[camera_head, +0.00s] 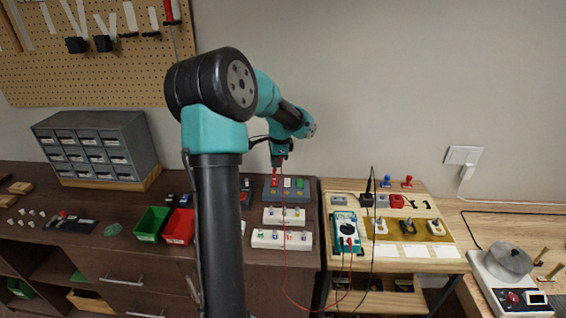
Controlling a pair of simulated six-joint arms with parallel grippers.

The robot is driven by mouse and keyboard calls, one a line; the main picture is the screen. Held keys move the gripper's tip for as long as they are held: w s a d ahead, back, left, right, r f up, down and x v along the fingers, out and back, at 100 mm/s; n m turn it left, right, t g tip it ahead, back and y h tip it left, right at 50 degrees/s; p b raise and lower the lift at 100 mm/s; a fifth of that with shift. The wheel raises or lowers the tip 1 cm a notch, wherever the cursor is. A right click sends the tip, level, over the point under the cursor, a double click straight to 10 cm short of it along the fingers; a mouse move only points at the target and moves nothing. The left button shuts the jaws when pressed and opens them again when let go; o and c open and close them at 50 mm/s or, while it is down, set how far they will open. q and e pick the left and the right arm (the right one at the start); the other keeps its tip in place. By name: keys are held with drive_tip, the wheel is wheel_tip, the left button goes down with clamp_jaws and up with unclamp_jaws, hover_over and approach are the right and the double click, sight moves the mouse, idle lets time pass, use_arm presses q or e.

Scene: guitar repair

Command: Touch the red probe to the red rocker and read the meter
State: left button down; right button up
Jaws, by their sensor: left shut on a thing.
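My left gripper (279,157) is shut and points down above the grey-blue switch box (288,195) at the back of the dark bench. It holds the red probe (275,172), whose thin red lead runs down and across to the meter. The box carries red, white and green rockers; the red rocker (274,183) is at its left, right under the probe. Whether the probe tip touches it is too small to tell. The teal meter (343,226) lies on the light wooden table; its reading is not legible. My right gripper is not in view.
White strips (282,239) with small coloured parts lie in front of the switch box. A green bin (151,224) and a red bin (179,227) stand at left. A black lead (373,240) hangs near the meter. My left arm hides part of the bench.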

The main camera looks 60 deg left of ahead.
use_arm(q)
drive_tip(key=shift+f, duration=0.15)
drive_tip(key=shift+f, duration=2.25)
drive_tip(key=shift+f, duration=0.65)
idle(2.5)
drive_tip(key=shift+r, duration=3.05)
